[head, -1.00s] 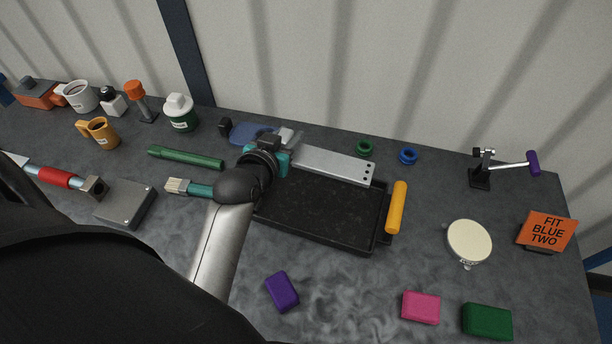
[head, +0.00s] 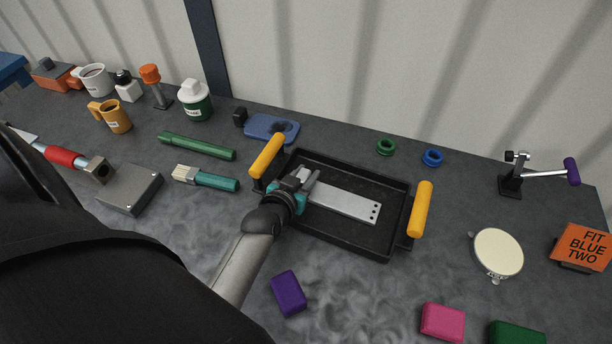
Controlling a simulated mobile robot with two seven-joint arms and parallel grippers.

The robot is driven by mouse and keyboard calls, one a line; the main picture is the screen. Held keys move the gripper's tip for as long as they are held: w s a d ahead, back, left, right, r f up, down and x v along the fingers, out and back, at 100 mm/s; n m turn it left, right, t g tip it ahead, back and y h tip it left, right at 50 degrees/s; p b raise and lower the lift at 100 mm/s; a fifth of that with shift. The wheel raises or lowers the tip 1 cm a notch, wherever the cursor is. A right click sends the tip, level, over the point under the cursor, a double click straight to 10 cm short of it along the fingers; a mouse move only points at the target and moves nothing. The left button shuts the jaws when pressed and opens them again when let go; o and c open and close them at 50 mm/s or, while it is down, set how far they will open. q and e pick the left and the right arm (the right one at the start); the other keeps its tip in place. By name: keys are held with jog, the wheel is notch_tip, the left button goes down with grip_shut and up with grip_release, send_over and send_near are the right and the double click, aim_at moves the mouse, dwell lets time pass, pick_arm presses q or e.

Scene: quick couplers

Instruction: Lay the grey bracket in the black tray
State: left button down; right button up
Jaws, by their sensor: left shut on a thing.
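The grey bracket (head: 345,202) is a flat plate with several dark holes at its right end. It is over the floor of the black tray (head: 350,241), inside the rim as seen from above. I cannot tell whether it touches the tray floor. My left gripper (head: 303,184) is shut on the bracket's left end, above the left part of the tray. The tray has a yellow handle (head: 267,156) at its left and another yellow handle (head: 421,209) at its right. My right gripper is not in view.
A blue flat piece (head: 268,127) lies behind the tray, with a green ring (head: 386,147) and a blue ring (head: 433,157) to its right. A paintbrush (head: 206,178) lies left of the tray. A purple block (head: 289,293) lies in front, and a round cream-topped item (head: 497,252) stands at right.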

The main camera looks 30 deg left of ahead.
pick_arm(q)
jog(key=c, duration=0.6)
grip_release()
jog(key=shift+o, duration=0.2)
jog(key=shift+s+r, duration=0.1)
jog(key=shift+r, duration=0.05)
jog(key=p+v, duration=0.3)
jog(key=v, duration=0.8)
jog(key=shift+s, duration=0.25)
jog(key=shift+s+d+r, duration=0.1)
jog(key=shift+s, duration=0.05)
